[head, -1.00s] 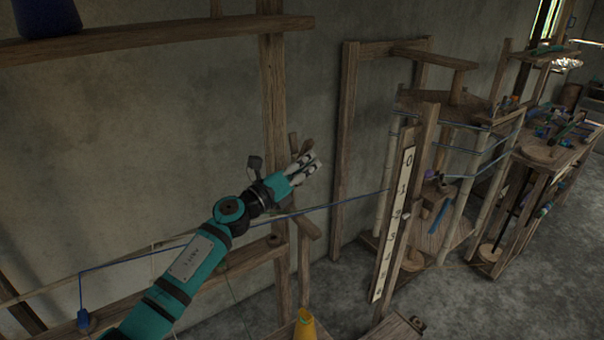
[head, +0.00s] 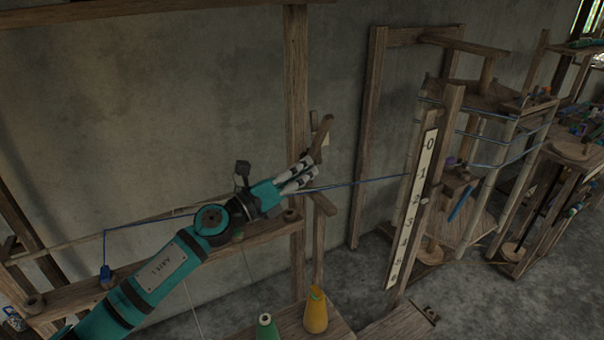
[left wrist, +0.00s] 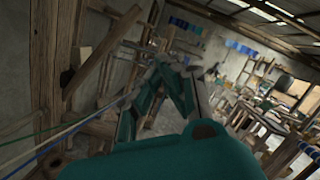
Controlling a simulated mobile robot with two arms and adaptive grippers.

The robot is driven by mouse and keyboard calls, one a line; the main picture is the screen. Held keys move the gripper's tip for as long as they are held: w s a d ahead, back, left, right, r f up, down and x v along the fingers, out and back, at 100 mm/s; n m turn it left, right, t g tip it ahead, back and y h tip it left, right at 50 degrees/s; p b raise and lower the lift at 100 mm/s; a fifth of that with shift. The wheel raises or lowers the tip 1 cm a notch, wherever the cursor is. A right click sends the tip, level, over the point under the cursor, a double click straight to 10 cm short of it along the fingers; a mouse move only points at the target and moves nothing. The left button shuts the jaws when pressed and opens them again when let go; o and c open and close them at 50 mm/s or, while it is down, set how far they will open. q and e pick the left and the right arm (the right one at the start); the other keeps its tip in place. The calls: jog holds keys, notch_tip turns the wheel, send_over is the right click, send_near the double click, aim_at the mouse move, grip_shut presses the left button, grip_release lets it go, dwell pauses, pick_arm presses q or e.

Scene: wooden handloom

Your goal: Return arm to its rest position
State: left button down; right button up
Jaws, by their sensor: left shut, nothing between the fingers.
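My left arm comes in from the lower left in the head view. Its left gripper (head: 306,174) is shut and empty, with its pale fingertips close to a wooden post and a small slanted wooden lever (head: 319,138). The left gripper also shows in the left wrist view (left wrist: 168,72), pointing out into the room. A blue thread (head: 365,181) runs behind the gripper towards a numbered board. I cannot tell whether the fingers touch the thread or the lever. My right gripper is not in view.
A wooden upright with a numbered scale (head: 412,205) stands right of the gripper. A yellow cone (head: 315,312) and a green cone (head: 267,327) stand below. A blue weight (head: 105,274) hangs at left. Shelves with tools (head: 570,150) are at far right. Grey floor lies between.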

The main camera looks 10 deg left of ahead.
pick_arm(q)
jog(key=s+a+f+n+y, duration=0.7)
jog(key=f+n+y, duration=0.15)
jog(key=n, duration=0.55)
jog(key=s+a+f+n+y, duration=0.65)
jog(key=f+n, duration=0.35)
jog(key=n, duration=0.5)
jog(key=s+f+n+g, duration=0.3)
jog(key=s+f+g, duration=0.25)
jog(key=s, duration=0.75)
jog(key=s+f+n+g, duration=0.4)
jog(key=s+f+g, duration=0.15)
jog(key=s, duration=0.75)
notch_tip(320, 180, down, 27)
jog(key=s+b, duration=0.1)
jog(key=s+a+f+g+b, duration=0.1)
jog(key=s+a+f+g, duration=0.1)
jog(key=s+f, duration=1.5)
jog(key=shift+a+f+m, duration=0.3)
jog(key=shift+a+f, duration=0.25)
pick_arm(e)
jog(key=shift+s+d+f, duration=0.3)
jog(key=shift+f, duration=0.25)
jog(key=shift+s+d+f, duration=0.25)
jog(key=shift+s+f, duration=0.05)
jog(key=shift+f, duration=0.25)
